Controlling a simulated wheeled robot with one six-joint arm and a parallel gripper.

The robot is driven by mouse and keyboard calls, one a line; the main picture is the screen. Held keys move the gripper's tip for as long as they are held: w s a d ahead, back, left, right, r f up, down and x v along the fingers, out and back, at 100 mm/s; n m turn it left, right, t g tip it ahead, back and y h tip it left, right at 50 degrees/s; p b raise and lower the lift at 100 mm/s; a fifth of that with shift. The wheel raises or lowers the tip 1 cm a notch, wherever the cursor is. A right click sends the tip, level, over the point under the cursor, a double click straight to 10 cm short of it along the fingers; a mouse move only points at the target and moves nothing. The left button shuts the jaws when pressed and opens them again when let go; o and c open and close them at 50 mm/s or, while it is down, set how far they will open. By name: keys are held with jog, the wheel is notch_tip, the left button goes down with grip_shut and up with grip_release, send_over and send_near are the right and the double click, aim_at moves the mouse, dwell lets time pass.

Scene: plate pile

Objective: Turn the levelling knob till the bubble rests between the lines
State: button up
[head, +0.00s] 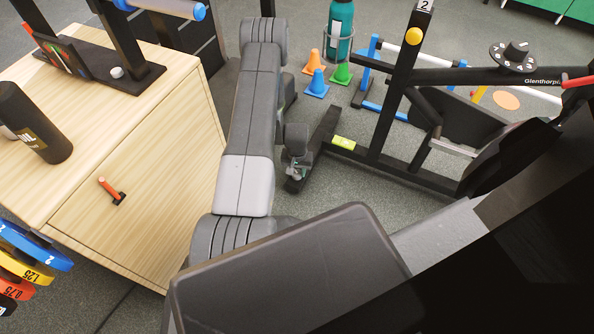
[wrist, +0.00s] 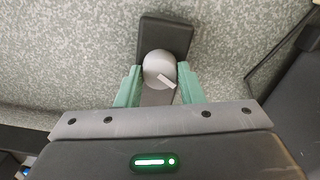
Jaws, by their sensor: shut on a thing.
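The levelling knob (wrist: 157,66) is a round grey knob with a white mark on its face. In the wrist view it sits between the two green fingertips of my gripper (wrist: 158,85), which is shut on it. In the head view my gripper (head: 297,166) is low down at the foot of the black rack frame (head: 372,120), and the knob there is mostly hidden by it. A yellow-green level vial (head: 344,142) lies on the rack's lower bar, just right of my gripper. Its bubble and lines are too small to make out.
A wooden cabinet (head: 150,180) with a red-handled latch (head: 110,191) stands left of my arm. Small orange, blue and green cones (head: 317,84) and a teal bottle (head: 341,30) are behind the gripper.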

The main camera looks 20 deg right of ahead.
aim_at(297, 173)
jog(key=shift+n, duration=0.6)
jog(key=o, duration=1)
jog(key=shift+r, duration=0.15)
notch_tip(297, 173, up, 14)
jog(key=p, duration=0.5)
jog(key=shift+f, duration=0.25)
jog(key=shift+f, duration=0.1)
